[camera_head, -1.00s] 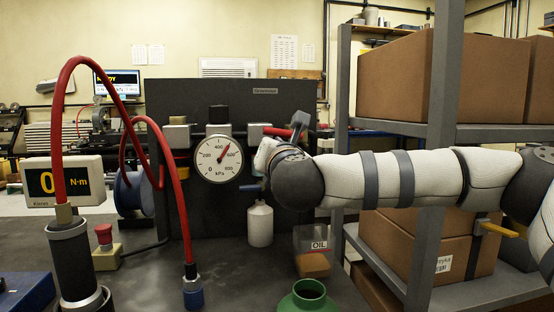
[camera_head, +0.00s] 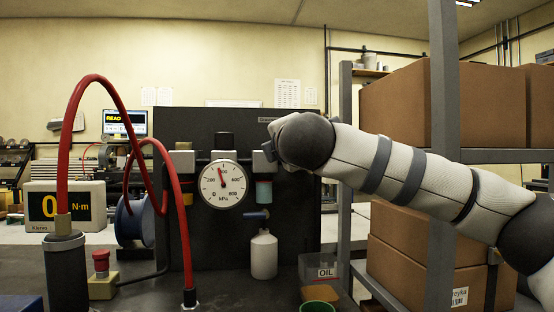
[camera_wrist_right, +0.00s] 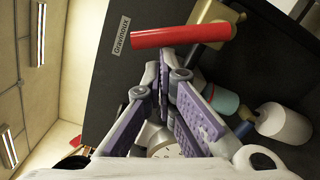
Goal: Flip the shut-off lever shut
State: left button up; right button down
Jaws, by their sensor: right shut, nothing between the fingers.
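The shut-off lever's red handle (camera_wrist_right: 181,36) shows in the right wrist view, just beyond my fingertips, beside a brass-coloured valve body (camera_wrist_right: 215,22). It points from there toward the panel's top edge. In the head view the handle is hidden behind my right wrist. My right gripper (camera_wrist_right: 163,72) is shut and empty, its purple-padded fingers close to the handle; I cannot tell whether they touch it. In the head view only a bit of the gripper shows left of my wrist. The round kPa gauge (camera_head: 222,186) has its needle just left of upright. My left gripper is not in view.
The dark panel (camera_head: 230,130) stands behind the gauge. A red hose (camera_head: 68,150) arches at the left near the torque display (camera_head: 50,207). A white bottle (camera_head: 264,254) and an OIL bin (camera_head: 318,268) sit below my right arm. A shelf upright (camera_head: 443,200) stands right.

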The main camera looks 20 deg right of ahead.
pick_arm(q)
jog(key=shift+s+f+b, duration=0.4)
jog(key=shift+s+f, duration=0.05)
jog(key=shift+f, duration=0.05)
pick_arm(e)
jog(key=shift+s+d+r+m, duration=0.15)
jog(key=shift+d+r, duration=0.4)
jog(key=shift+s+d+r+m, duration=0.15)
jog(key=shift+d+r, duration=0.35)
jog(key=shift+d, duration=0.15)
